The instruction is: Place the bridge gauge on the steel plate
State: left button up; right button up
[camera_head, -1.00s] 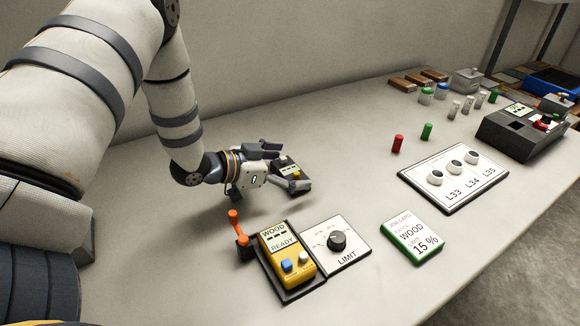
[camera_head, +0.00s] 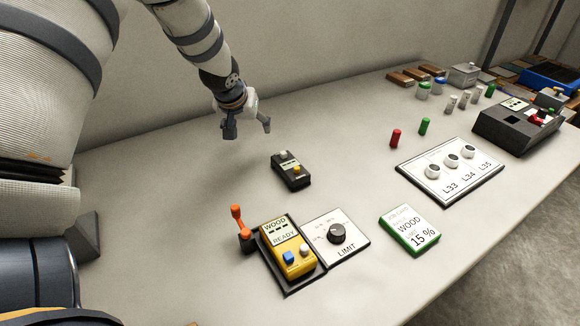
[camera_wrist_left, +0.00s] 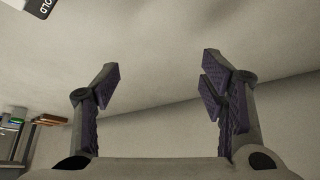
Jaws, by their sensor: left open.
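A dark corner with white letters, probably this device, shows at the top left of the left wrist view (camera_wrist_left: 41,8). My left gripper (camera_head: 248,130) is above the table, behind and left of the device and apart from it. Its fingers are spread and empty, as the left wrist view shows (camera_wrist_left: 160,82). I cannot identify the steel plate. My right gripper is out of view.
The back-centre table is clear.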

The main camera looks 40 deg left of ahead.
pick_arm(q)
jog(key=d+r+n+g+h, duration=0.1)
jog(key=d+r+n+g, duration=0.35)
jog(key=d, duration=0.25)
jog(key=n+g+h+b, duration=0.1)
jog(key=n+h, duration=0.1)
jog(key=n, duration=0.1)
send_near(290, 165)
notch_tip(290, 165, down, 10)
jog(key=shift+w+r, duration=0.1)
jog(key=shift+r, duration=0.05)
grip_shut()
jog(key=shift+r, duration=0.2)
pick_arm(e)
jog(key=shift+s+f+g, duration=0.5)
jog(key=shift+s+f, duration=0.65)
